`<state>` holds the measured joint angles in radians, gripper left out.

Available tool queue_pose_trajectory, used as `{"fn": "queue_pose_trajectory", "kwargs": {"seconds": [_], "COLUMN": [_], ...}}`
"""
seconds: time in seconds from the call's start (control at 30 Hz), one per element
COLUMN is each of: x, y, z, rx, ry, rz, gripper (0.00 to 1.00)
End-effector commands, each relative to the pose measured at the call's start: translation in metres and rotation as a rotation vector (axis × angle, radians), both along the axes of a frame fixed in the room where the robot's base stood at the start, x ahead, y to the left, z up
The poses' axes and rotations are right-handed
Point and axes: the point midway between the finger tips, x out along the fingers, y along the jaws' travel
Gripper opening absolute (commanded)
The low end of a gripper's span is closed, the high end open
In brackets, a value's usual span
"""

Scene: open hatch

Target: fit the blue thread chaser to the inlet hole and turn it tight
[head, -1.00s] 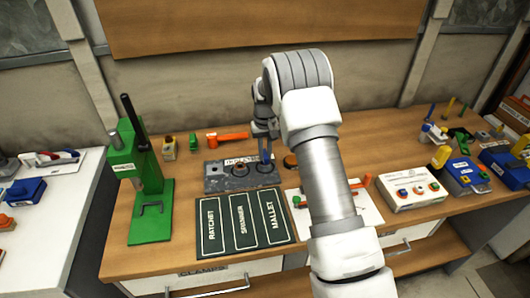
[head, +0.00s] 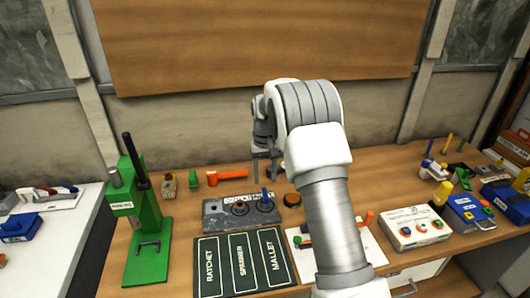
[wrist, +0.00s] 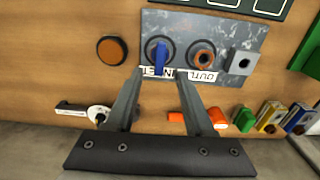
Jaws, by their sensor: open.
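The blue thread chaser (head: 264,195) stands upright at the right-hand hole of the grey metal plate (head: 216,218). In the wrist view the chaser (wrist: 160,58) sits inside the dark ring of the hole beside the INLET label (wrist: 158,72). I cannot tell how deep it sits. The OUTLET hole (wrist: 203,56) beside it has an orange-brown ring and is empty of tools. My gripper (head: 265,170) is open and empty, above and behind the plate, apart from the chaser. In the wrist view its two fingers (wrist: 160,76) spread to either side of the chaser's line.
A brown round disc (wrist: 112,50) lies beside the plate. An orange-headed tool (head: 227,174) lies behind it. A green press (head: 140,215) stands left. A dark mat (head: 242,262) marked RATCHET, SPANNER, MALLET lies in front.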

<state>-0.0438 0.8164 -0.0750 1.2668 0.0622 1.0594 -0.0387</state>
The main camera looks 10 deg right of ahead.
Motion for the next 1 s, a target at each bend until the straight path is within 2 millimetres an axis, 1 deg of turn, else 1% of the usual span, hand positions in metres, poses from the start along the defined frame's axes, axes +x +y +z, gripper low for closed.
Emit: {"fn": "queue_pose_trajectory", "kwargs": {"seconds": [0.03,0.2,0.3,0.4,0.5,0.6,1.0], "x": [0.001,0.001,0.001,0.001,0.0,0.0,0.0], "y": [0.0,0.0,0.0,0.0,0.0,0.0,0.0], "z": [0.015,0.055,0.075,0.09,0.099,0.104,0.104], "rx": [0.0,0.001,0.001,0.001,0.001,0.001,0.001], "ry": [-0.006,-0.005,-0.004,-0.003,-0.002,-0.001,0.0], "rz": [0.0,-0.001,-0.001,-0.001,-0.001,-0.001,-0.001], "gripper": [0.53,0.53,0.53,0.53,0.53,0.53,0.53]}}
